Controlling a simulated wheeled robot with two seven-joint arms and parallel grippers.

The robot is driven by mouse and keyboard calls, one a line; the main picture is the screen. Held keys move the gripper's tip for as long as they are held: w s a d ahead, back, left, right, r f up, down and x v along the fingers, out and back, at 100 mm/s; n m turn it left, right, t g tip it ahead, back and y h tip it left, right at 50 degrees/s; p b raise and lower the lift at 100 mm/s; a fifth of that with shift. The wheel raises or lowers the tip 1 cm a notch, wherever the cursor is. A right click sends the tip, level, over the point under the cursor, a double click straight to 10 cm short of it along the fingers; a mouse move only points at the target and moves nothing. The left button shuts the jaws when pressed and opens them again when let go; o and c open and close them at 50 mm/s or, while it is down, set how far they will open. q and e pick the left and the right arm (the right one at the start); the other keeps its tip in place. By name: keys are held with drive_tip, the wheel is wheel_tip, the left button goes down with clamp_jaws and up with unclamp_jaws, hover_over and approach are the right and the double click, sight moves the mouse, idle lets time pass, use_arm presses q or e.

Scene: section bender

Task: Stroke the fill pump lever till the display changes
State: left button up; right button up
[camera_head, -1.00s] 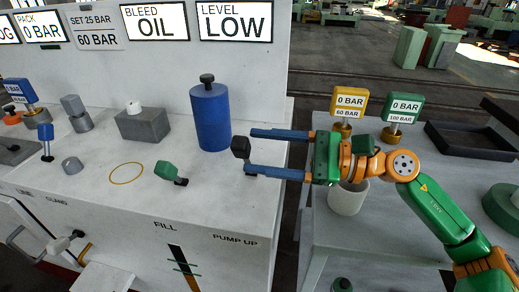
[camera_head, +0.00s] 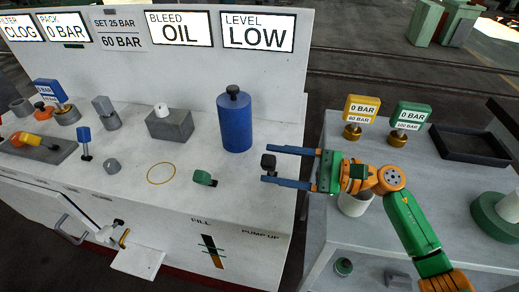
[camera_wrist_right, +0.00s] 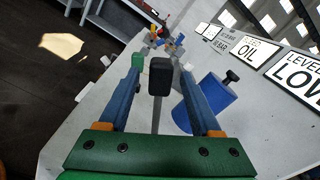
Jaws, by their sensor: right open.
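A lever with a black block-shaped knob (camera_head: 268,162) stands at the right end of the white bench, near the PUMP UP label. In the right wrist view the knob (camera_wrist_right: 160,76) sits on a thin grey rod between my fingers, with gaps on both sides. My right gripper (camera_head: 265,165) is open, its blue fingertips to either side of the knob. The level display (camera_head: 258,32) reads LEVEL LOW, and the bleed display (camera_head: 180,29) reads OIL. A FILL label and a dark slot gauge (camera_head: 212,252) are on the bench front. My left gripper is not in view.
A blue cylinder (camera_head: 235,125) with a black knob stands behind the lever. A small green handle (camera_head: 204,178) and a yellow ring (camera_head: 161,173) lie to its left. A side table (camera_head: 440,185) at right holds two gauges and a black tray (camera_head: 468,146).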

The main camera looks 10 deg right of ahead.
drive_tip(key=p+x, duration=0.1)
drive_tip(key=x, duration=0.4)
drive_tip(key=shift+d, duration=0.1)
clamp_jaws()
idle(1.2)
